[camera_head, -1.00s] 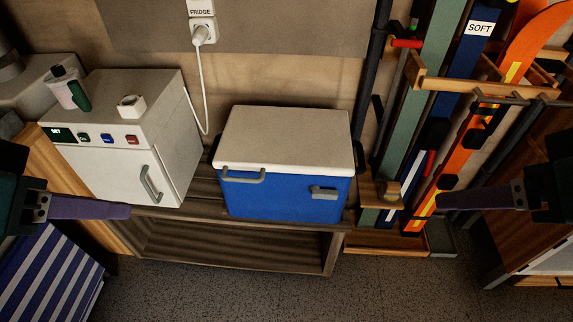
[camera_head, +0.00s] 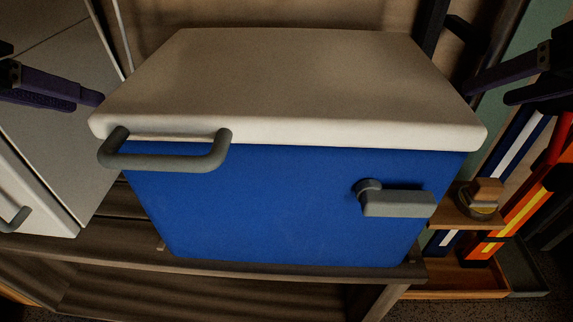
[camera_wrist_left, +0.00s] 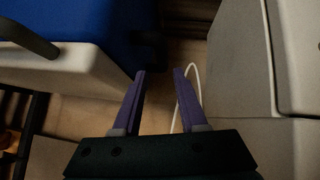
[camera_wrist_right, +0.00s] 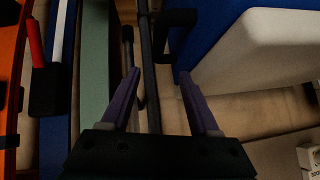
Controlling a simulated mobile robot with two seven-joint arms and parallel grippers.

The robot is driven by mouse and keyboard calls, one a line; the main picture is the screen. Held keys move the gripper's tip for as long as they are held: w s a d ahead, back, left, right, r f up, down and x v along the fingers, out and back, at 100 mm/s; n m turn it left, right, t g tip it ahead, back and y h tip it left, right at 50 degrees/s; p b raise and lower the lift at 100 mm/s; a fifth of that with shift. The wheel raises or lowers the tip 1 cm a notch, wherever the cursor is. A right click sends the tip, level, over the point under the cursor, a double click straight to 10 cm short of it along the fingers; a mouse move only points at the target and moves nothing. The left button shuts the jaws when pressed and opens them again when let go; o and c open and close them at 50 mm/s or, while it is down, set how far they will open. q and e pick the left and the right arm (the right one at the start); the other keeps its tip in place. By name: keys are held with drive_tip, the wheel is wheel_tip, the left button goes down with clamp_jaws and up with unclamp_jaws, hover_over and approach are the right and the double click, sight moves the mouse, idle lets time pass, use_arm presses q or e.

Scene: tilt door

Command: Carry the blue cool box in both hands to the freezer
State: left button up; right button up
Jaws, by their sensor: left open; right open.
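The blue cool box (camera_head: 270,205) with a white lid (camera_head: 290,85) stands upright on a dark wooden bench (camera_head: 95,250), close in front of me. My left gripper (camera_head: 100,98) is open and empty beside the box's left side. In the left wrist view the box (camera_wrist_left: 110,30) is left of the fingers. My right gripper (camera_head: 480,95) is open and empty beside the box's right side; in the right wrist view the box (camera_wrist_right: 215,20) is right of the fingers. Neither visibly grips it. No freezer label is in view.
A white appliance (camera_head: 50,120) with a grey handle stands close to the box's left. A cable hangs behind on the left. The gaps beside the box are narrow.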

use_arm(q)
drive_tip(key=shift+w+f, duration=0.2)
drive_tip(key=shift+f, duration=0.1)
use_arm(e)
drive_tip(key=shift+w+d+f, duration=0.1)
drive_tip(key=shift+w+f, duration=0.1)
drive_tip(key=shift+f, duration=0.05)
use_arm(q)
drive_tip(key=shift+s, duration=0.15)
use_arm(e)
drive_tip(key=shift+s, duration=0.15)
use_arm(q)
drive_tip(key=x, duration=1)
drive_tip(key=shift+a, duration=0.1)
use_arm(e)
drive_tip(key=x, duration=1)
use_arm(q)
drive_tip(key=shift+c, duration=0.4)
use_arm(e)
drive_tip(key=shift+c, duration=0.4)
use_arm(q)
clamp_jaws()
use_arm(e)
drive_tip(key=c, duration=0.6)
clamp_jaws()
